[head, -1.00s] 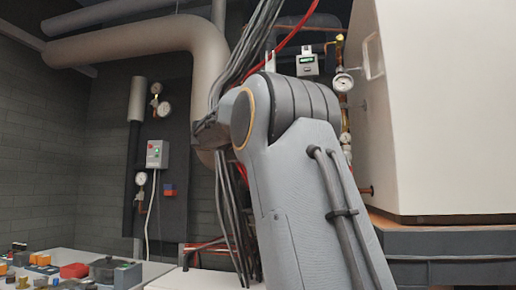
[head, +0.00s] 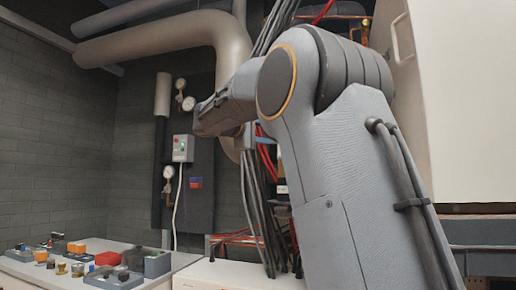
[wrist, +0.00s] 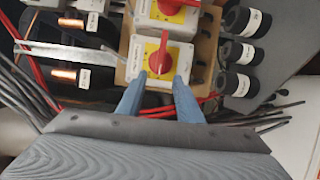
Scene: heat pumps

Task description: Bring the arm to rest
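My arm fills the middle and right of the head view, its elbow bent near the top and its forearm pointing left. My gripper (wrist: 160,78) shows in the wrist view as two blue fingers set apart, with nothing held between them. Beyond the fingertips is a grey switch box with a red rotary knob (wrist: 168,60) on a yellow plate. I cannot tell whether the fingertips touch it.
A second red-knobbed switch (wrist: 172,8), black labelled cylinders (wrist: 240,54) and loose dark cables surround the gripper. In the head view, a white cabinet (head: 465,110) stands close right of my arm. A table (head: 75,268) with small parts is lower left; a large pipe (head: 160,40) runs overhead.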

